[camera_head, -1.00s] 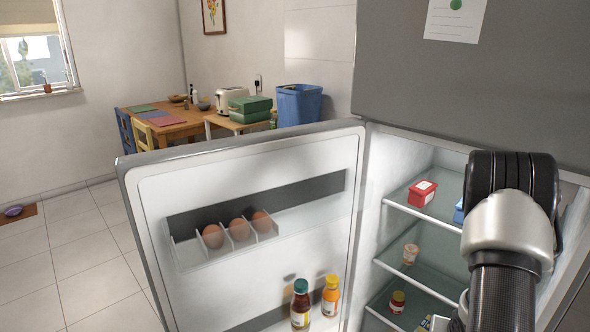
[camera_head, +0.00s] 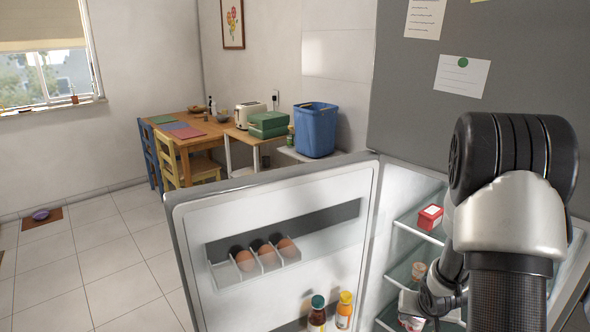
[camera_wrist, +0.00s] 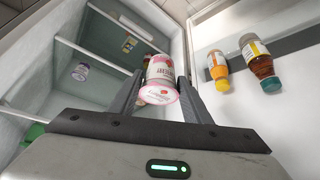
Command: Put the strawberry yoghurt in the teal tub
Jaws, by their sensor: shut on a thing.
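In the wrist view my gripper (camera_wrist: 161,80) is shut on a white and pink yoghurt cup (camera_wrist: 160,66). The cup sits between the two fingers, with its pink-rimmed end towards the camera. In the head view my gripper (camera_head: 412,306) is low in the open fridge, near the inner edge of the door. I see nothing that is clearly a teal tub. A blue tub (camera_head: 315,132) stands against the back wall beyond the door.
The open fridge door (camera_head: 195,255) holds eggs (camera_head: 265,252) and two bottles (camera_head: 317,312). A red box (camera_head: 430,217) and a small cup (camera_head: 418,270) are on the fridge shelves.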

